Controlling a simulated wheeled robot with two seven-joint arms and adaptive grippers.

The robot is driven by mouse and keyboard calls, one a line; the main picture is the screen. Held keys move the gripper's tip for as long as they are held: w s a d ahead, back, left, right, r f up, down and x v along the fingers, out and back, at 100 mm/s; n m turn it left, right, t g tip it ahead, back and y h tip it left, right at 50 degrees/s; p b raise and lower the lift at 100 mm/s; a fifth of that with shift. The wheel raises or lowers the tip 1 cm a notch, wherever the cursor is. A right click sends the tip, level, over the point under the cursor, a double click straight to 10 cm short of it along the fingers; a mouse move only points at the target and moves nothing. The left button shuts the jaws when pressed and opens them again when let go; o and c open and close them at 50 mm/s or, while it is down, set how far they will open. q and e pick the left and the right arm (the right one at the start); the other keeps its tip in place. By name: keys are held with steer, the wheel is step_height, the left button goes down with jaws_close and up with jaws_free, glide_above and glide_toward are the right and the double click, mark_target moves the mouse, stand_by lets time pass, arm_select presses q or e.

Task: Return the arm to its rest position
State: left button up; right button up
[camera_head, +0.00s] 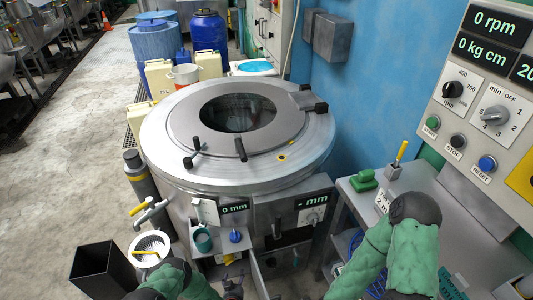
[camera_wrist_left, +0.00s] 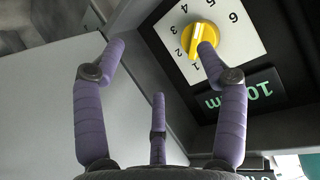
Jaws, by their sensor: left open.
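My left arm (camera_head: 180,281) comes in at the bottom of the head view, in a green sleeve with dark joints. My left gripper (camera_head: 232,284) is small and partly cut off there, in front of the drum machine's lower front. In the left wrist view my left gripper (camera_wrist_left: 160,58) has its purple fingers spread, with nothing between them. One fingertip overlaps the yellow knob (camera_wrist_left: 200,40) in the picture; I cannot tell whether they touch. My right arm (camera_head: 398,245) shows at the lower right, bent at a dark joint. Its gripper is not seen.
The round steel drum machine (camera_head: 165,150) fills the middle, its lid closed. A grey side table (camera_head: 440,228) and control panel (camera_head: 488,100) are at right. Open floor (camera_head: 70,170) lies left.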

arm_select(q)
steer(key=s+d+r+n+g+h+p, duration=0.2)
steer(key=s+r+g, duration=0.3)
steer(key=s+r, duration=0.6)
steer(key=s+d+r+n+g+h+p, duration=0.2)
steer(key=s+r+g, duration=0.4)
steer(key=s+r, duration=0.5)
steer(key=shift+s+r+g+p, duration=0.15)
steer(key=shift+s+g+p, duration=0.15)
steer(key=shift+s, duration=0.35)
